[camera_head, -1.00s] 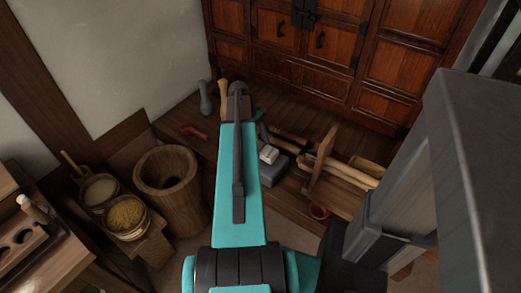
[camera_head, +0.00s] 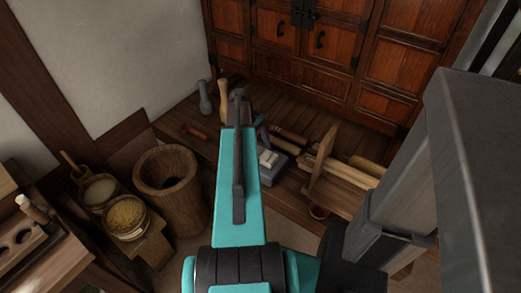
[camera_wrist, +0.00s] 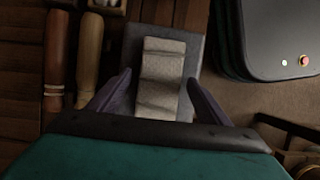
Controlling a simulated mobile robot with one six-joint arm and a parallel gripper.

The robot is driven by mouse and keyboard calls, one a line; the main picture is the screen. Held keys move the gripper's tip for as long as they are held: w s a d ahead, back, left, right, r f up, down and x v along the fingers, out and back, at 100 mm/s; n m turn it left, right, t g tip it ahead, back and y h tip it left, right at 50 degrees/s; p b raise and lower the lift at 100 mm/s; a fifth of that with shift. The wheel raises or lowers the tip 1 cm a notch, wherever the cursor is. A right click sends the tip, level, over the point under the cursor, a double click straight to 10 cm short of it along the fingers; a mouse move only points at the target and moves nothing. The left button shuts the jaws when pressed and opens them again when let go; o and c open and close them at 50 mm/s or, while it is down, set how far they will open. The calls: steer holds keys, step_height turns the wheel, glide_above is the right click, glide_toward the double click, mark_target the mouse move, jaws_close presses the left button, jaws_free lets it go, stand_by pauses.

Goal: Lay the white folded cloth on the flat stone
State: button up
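The white folded cloth (camera_wrist: 161,75) lies lengthwise along the flat grey stone (camera_wrist: 134,45) in the wrist view, with stone showing at its far end and both sides. In the head view the cloth (camera_head: 268,158) shows on the stone (camera_head: 273,174), just right of my arm. My gripper (camera_wrist: 160,78) has its two purple fingers apart, one on each side of the cloth. Narrow gaps seem to show between fingers and cloth. The near end of the cloth is hidden behind my gripper. In the head view my arm hides most of the gripper.
Two wooden rods (camera_wrist: 88,55) lie left of the stone in the wrist view. A wooden upright board with handles (camera_head: 322,165) stands right of the stone. A wooden mortar (camera_head: 168,180) and baskets of grain (camera_head: 126,214) stand left. A cabinet (camera_head: 330,50) closes the back.

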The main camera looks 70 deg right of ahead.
steer(key=v, duration=1.2)
steer(key=shift+r+p, duration=0.15)
steer(key=shift+p, duration=0.3)
stand_by(0.5)
